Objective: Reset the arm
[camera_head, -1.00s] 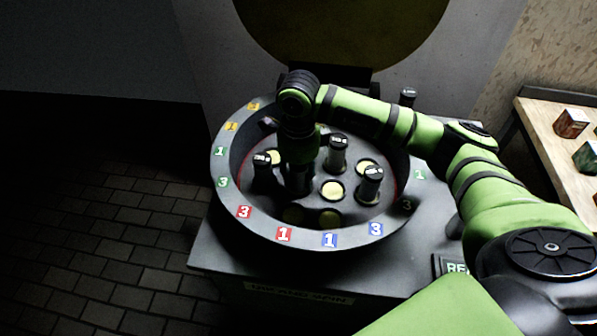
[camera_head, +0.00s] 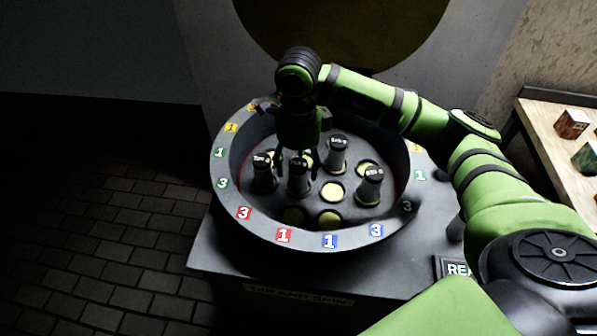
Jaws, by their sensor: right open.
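My right arm, green and black, comes in from the right and reaches over a round grey dial tray. My right gripper (camera_head: 297,152) points down, open, just above a dark peg (camera_head: 298,178) and apart from it as far as I can tell. The fingers are small and dark here. My left gripper is not in view.
The tray's rim (camera_head: 262,226) carries coloured number tags. Other dark pegs stand inside: one at the left (camera_head: 263,172), one behind (camera_head: 337,155), one at the right (camera_head: 370,187). Bare yellow discs (camera_head: 332,192) lie between them. A wooden table (camera_head: 560,150) with small boxes (camera_head: 571,123) stands at the right.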

